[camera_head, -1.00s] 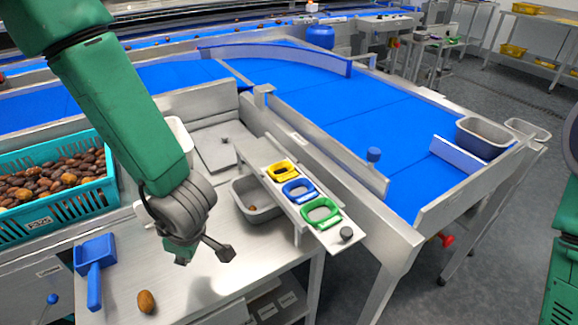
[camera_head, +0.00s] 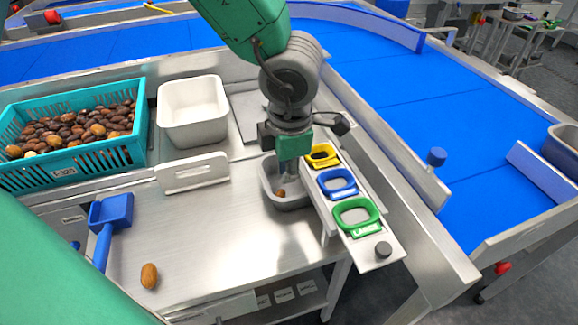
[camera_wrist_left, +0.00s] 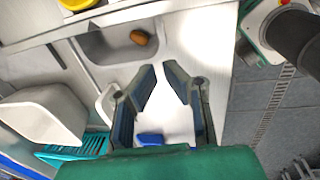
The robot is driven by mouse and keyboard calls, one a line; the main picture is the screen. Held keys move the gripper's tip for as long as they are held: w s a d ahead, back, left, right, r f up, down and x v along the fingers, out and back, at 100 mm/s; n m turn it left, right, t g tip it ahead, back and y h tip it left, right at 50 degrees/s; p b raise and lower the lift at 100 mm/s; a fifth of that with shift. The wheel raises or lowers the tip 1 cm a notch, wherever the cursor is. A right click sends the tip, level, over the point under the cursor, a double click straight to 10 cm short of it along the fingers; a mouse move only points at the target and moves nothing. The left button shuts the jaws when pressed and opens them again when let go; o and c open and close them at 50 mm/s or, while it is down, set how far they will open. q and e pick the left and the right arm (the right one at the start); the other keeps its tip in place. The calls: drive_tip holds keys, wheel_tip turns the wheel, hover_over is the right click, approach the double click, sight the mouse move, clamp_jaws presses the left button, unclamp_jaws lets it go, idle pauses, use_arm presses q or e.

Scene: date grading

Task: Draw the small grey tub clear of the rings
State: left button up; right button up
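The small grey tub (camera_head: 288,203) stands on the steel bench, beside and partly under the sloping plate that carries the rings. A brown date (camera_head: 281,193) lies in it. The yellow ring (camera_head: 322,154), blue ring (camera_head: 338,183) and green ring (camera_head: 357,215) sit in a row on the plate. My left gripper (camera_head: 304,130) is above the tub's far end and hides part of it. In the left wrist view my left gripper (camera_wrist_left: 160,72) is open and empty, with the grey tub (camera_wrist_left: 108,46) beyond its fingertips. My right gripper is not in view.
A teal crate of dates (camera_head: 140,122) and a white bin (camera_head: 193,112) stand left of the tub. A blue scoop (camera_head: 112,212) and a loose date (camera_head: 149,275) lie on the bench. Bare steel (camera_head: 220,240) is clear in front. A blue belt (camera_head: 420,120) runs at right.

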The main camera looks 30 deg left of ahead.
sight(284, 211)
use_arm(q)
drive_tip(key=f+b, duration=0.1)
drive_tip(key=f, duration=0.3)
drive_tip(key=a+f+b, duration=0.1)
drive_tip(key=f+b, duration=0.1)
drive_tip(key=f, duration=0.3)
drive_tip(key=w+f+b, duration=0.1)
drive_tip(key=f, duration=0.3)
drive_tip(key=shift+a+f+b, duration=0.15)
drive_tip(key=shift+f+b, duration=0.1)
drive_tip(key=shift+b, duration=0.15)
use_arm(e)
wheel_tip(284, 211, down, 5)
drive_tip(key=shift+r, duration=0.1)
use_arm(q)
clamp_jaws()
